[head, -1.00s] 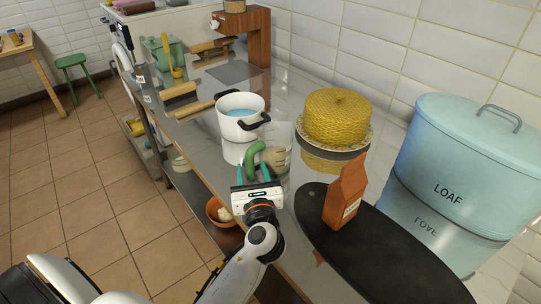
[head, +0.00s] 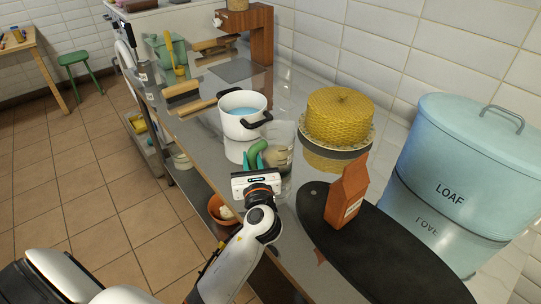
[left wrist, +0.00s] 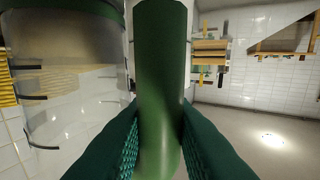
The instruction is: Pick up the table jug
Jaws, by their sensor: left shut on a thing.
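The table jug (head: 281,157) is a clear vessel with dark measuring marks and a green handle (head: 257,148). It appears upright on the shiny counter, behind my left gripper. My left gripper (head: 258,162) is shut on the green handle, with its teal fingers on both sides of it. In the left wrist view the handle (left wrist: 160,60) runs down between the textured finger pads (left wrist: 158,150), and the clear jug wall (left wrist: 75,100) is at left. The jug's base is partly hidden. My right gripper is not in view.
A white pot (head: 241,117) with blue contents stands just behind the jug. A yellow woven cake-like item (head: 340,115) is to the right. An orange-brown carton (head: 346,192) stands on a dark oval board (head: 390,245). A blue LOAF bin (head: 455,170) is far right.

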